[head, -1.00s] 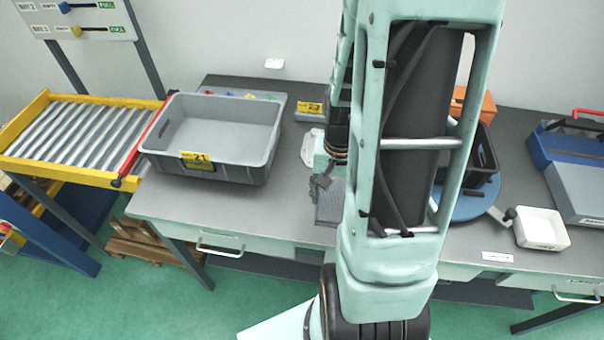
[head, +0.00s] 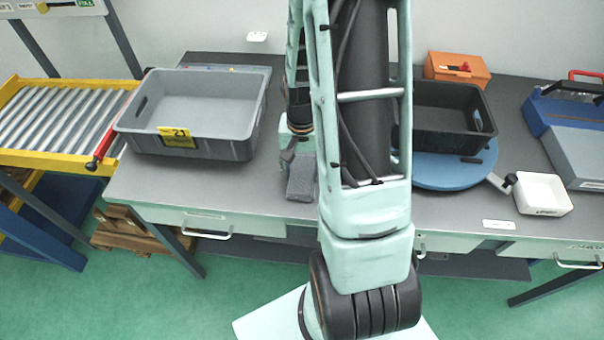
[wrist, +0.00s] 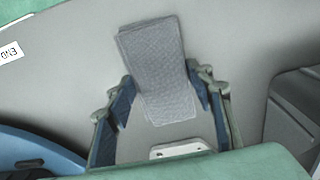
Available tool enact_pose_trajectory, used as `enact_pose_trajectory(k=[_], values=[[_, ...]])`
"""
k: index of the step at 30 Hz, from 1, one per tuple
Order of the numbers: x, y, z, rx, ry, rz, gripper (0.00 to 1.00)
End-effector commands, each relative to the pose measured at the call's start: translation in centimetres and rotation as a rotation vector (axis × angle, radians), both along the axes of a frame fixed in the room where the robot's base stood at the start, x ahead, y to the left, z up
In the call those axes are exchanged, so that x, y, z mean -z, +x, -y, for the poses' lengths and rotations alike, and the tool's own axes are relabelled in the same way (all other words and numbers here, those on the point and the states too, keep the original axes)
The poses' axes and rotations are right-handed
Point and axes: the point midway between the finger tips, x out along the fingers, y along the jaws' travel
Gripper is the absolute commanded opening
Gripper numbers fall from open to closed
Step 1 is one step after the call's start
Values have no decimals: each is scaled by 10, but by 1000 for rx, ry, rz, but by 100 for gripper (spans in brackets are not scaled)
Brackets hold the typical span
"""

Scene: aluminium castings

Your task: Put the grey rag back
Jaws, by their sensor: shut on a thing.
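The grey rag (head: 300,178) is a folded, textured cloth, seen just left of my arm in the head view. My gripper (head: 292,153) is shut on it, over the middle of the grey workbench (head: 250,190). In the wrist view the rag (wrist: 152,65) sticks out beyond the two blue-lined fingers of my gripper (wrist: 165,92), one on each side of it. I cannot tell whether the rag touches the bench top.
A grey crate (head: 240,147) labelled 21 stands left. Right of my arm, a black bin (head: 440,128) stands at a blue round plate (head: 455,172). A pale plate (wrist: 180,150) lies near the fingers.

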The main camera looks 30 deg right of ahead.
Motion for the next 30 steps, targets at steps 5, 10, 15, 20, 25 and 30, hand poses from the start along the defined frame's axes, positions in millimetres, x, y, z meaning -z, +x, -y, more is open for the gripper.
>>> enact_pose_trajectory(k=[5, 10, 15, 20, 25, 30], values=[[-1, 0, 0, 0, -1, 1, 26], [2, 0, 0, 0, -1, 1, 52], [2, 0, 0, 0, -1, 1, 66], [2, 0, 0, 0, -1, 1, 66], [-3, 0, 0, 0, -1, 1, 66], [-22, 2, 1, 0, -2, 7, 66]])
